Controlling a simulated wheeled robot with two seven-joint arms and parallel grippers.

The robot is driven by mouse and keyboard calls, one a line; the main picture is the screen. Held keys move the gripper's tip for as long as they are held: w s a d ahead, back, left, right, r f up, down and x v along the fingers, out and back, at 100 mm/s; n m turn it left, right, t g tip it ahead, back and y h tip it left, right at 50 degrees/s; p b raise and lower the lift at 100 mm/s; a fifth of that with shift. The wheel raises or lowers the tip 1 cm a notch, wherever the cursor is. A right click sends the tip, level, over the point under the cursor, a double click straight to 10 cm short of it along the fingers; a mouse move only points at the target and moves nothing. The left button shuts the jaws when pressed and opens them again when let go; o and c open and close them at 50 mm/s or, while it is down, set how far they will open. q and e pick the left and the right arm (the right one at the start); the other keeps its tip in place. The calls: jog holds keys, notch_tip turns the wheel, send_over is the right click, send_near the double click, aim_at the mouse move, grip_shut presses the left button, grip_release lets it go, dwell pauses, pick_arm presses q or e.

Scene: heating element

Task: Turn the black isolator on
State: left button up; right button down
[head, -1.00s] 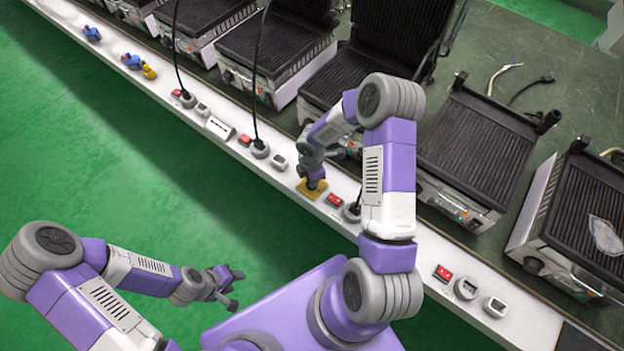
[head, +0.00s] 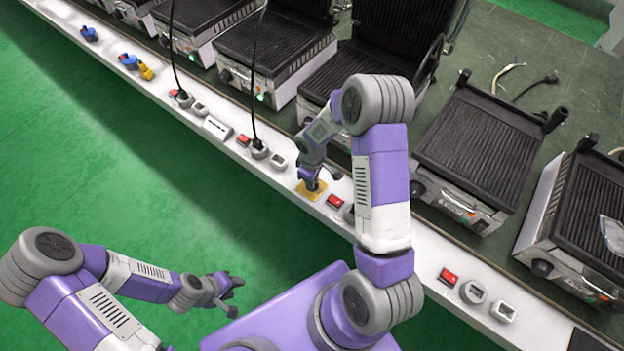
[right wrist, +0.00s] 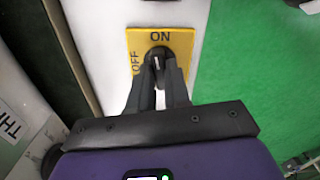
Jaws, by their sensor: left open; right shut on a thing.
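The isolator is a black knob (right wrist: 156,57) on a yellow plate (right wrist: 181,42) marked ON at the top and OFF at the left in the right wrist view. The knob's grip runs roughly up the picture, toward the ON mark. My right gripper (right wrist: 158,82) has its two fingers closed around the knob, hiding its sides. In the head view the yellow plate (head: 307,194) lies on the white ledge, and my right gripper (head: 312,182) stands over it, covering the knob. My left gripper (head: 234,286) is open and empty above the green floor.
The white ledge (head: 215,150) carries red switches (head: 335,201), sockets (head: 473,291) and blue and yellow plugs (head: 129,61). Several contact grills (head: 480,150) stand on the dark table behind it. Black cables (head: 255,75) hang to the ledge. The green floor in front is clear.

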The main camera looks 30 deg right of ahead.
jog(key=shift+m, duration=1.1)
jog(key=c, duration=1.1)
grip_release()
jog(key=shift+r, duration=0.1)
notch_tip(320, 180, up, 8)
jog(key=shift+f+p, duration=0.25)
jog(key=shift+p, duration=1)
jog(key=shift+a, duration=0.1)
